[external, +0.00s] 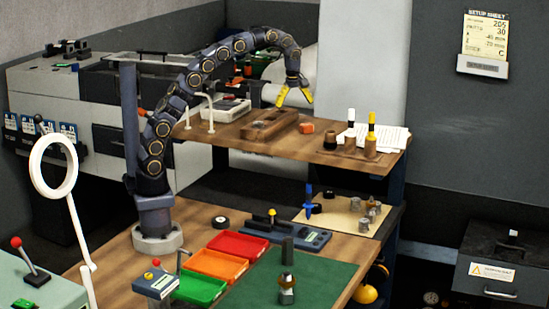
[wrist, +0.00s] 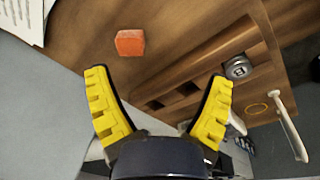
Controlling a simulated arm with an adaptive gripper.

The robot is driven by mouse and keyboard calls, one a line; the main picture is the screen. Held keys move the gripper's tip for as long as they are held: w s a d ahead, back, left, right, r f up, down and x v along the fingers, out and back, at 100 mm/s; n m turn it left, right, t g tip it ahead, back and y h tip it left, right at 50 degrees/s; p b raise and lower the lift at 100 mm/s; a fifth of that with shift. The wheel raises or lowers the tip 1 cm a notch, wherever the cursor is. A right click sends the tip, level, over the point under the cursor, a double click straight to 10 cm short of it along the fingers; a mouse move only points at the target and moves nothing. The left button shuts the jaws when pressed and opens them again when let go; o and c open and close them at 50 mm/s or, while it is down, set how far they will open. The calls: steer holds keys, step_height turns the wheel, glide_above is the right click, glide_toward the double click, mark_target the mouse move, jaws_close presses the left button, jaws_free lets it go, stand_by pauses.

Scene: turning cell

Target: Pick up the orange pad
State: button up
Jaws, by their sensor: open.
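The orange pad (external: 306,128) is a small block lying on the wooden upper shelf (external: 345,154), to the right of a wooden slotted holder. In the wrist view the orange pad (wrist: 130,43) lies on the wood beyond the fingertips, nearer the left finger. My gripper (external: 294,97) has yellow fingers and hangs above the shelf, over the slotted holder and left of the pad. In the wrist view my gripper (wrist: 158,75) is spread wide with nothing between its fingers. The pad is fully visible and apart from the fingers.
The wooden slotted holder (external: 262,130) lies below my gripper; a round metal piece (wrist: 238,67) sits in it. Right of the pad stand capped markers (external: 371,130) in wooden holders, with papers (external: 398,138) behind. A white device (external: 226,108) is at the left. Shelf wood around the pad is clear.

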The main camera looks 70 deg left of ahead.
mark_target(306, 124)
steer(key=w+n, duration=0.1)
steer(key=w+a+f+n, duration=0.1)
steer(key=w+a, duration=0.1)
steer(key=w, duration=0.1)
steer(key=shift+f+n, duration=0.4)
steer(key=f, duration=0.2)
steer(key=w+f, duration=0.1)
steer(key=f, duration=0.4)
steer(key=shift+w+a+f, duration=0.15)
steer(key=shift+w+a, duration=0.05)
steer(key=shift+a, duration=0.05)
steer(key=c, duration=1.1)
